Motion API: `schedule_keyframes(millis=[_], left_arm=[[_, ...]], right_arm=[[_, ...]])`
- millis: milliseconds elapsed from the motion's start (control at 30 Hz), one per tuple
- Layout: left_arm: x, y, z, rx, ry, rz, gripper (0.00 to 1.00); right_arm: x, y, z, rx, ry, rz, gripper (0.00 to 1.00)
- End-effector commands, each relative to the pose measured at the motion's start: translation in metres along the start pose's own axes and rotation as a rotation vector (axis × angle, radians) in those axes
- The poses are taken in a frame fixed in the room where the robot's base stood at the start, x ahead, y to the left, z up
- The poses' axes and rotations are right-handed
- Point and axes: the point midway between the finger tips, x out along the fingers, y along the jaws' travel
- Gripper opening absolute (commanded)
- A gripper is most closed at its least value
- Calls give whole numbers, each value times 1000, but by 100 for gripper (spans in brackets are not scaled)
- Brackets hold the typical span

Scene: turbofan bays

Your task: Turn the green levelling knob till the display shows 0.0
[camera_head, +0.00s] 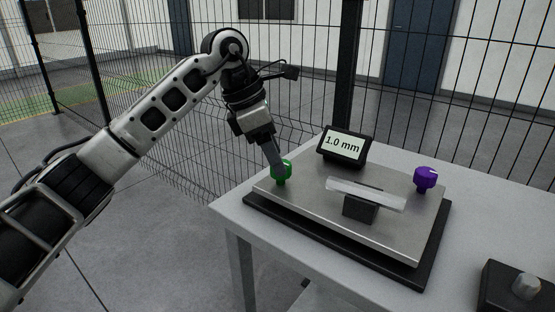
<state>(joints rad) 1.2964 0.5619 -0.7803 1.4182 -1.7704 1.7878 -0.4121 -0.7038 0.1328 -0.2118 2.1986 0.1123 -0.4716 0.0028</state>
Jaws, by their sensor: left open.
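The green levelling knob (282,173) stands at the left corner of a flat metal plate (300,203). The display (342,147) at the plate's back edge reads 1.0 mm. My left gripper (275,158) points down at the green knob from behind and to its left, with its fingertips at the knob's top. It is open; I cannot tell whether the fingers touch the knob. Part of the fingers is hard to make out. My right gripper is not in view.
A purple knob (426,178) stands at the plate's right corner. A clear bar (366,194) rests on a black block (360,208) mid-plate. A dark box with a grey button (526,286) is at the lower right. A wire fence (470,115) runs behind the table (265,232).

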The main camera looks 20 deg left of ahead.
Motion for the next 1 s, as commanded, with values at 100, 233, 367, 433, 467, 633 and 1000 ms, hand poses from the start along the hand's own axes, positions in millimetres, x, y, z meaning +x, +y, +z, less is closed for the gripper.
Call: schedule_keyframes(millis=[100, 233, 367, 433, 467, 633, 1000], left_arm=[[13, 0, 0, 1, 1, -1, 57], [19, 0, 0, 1, -1, 0, 57], [20, 0, 0, 1, -1, 0, 57], [20, 0, 0, 1, -1, 0, 57], [20, 0, 0, 1, -1, 0, 57], [20, 0, 0, 1, 0, 0, 21], [19, 0, 0, -26, 0, 12, 13]], right_arm=[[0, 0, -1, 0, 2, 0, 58], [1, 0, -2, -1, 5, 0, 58], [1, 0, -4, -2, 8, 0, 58], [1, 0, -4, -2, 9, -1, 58], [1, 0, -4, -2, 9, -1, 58], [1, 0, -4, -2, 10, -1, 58], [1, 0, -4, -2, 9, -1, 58]])
